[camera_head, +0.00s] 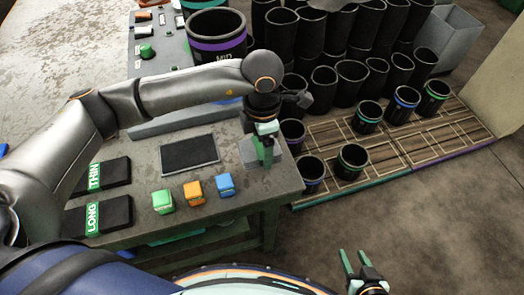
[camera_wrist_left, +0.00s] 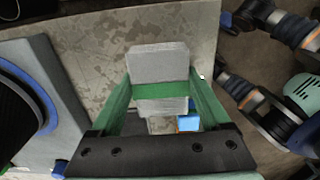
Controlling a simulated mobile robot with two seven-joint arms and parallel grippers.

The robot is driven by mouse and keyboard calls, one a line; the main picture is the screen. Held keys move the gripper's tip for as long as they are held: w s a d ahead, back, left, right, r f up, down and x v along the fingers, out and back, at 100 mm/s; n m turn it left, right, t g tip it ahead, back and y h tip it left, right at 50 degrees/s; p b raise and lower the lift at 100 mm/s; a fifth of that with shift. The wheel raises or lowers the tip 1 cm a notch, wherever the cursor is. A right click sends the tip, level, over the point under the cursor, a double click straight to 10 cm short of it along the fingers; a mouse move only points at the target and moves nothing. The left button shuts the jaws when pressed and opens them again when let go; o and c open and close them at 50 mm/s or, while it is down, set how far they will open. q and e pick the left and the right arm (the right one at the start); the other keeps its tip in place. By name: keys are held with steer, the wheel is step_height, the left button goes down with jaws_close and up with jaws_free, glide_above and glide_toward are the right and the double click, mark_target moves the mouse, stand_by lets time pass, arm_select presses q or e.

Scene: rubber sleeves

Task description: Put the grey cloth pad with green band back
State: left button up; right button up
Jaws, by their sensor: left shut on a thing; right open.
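The grey cloth pad (camera_wrist_left: 158,62) with its green band (camera_wrist_left: 160,91) is in the left wrist view, upright between the green fingers of my left gripper (camera_wrist_left: 160,100). The gripper is shut on it. In the head view my left gripper (camera_head: 265,150) is at the table's right corner, pointing down. The pad is hard to make out there against a pale grey shape behind the fingers. My right gripper (camera_head: 359,264) is open and empty at the bottom, off the table.
Green (camera_head: 163,200), orange (camera_head: 193,194) and blue (camera_head: 225,184) pads stand in a row on the table, near a dark flat panel (camera_head: 189,153). Black trays marked THIN (camera_head: 110,177) and LONG (camera_head: 115,213) lie left. Several black sleeves (camera_head: 352,161) stand on floor racks at right.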

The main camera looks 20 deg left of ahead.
arm_select(q)
steer(key=shift+w+a+f, duration=0.1)
steer(key=shift+w+f, duration=0.25)
steer(key=shift+f, duration=0.1)
steer(key=shift+w+f, duration=0.1)
steer(key=shift+f, duration=1.55)
steer(key=shift+f, duration=0.2)
steer(key=o, duration=1)
steer(key=shift+r, duration=0.2)
step_height(320, 180, up, 12)
steer(key=shift+r, duration=0.1)
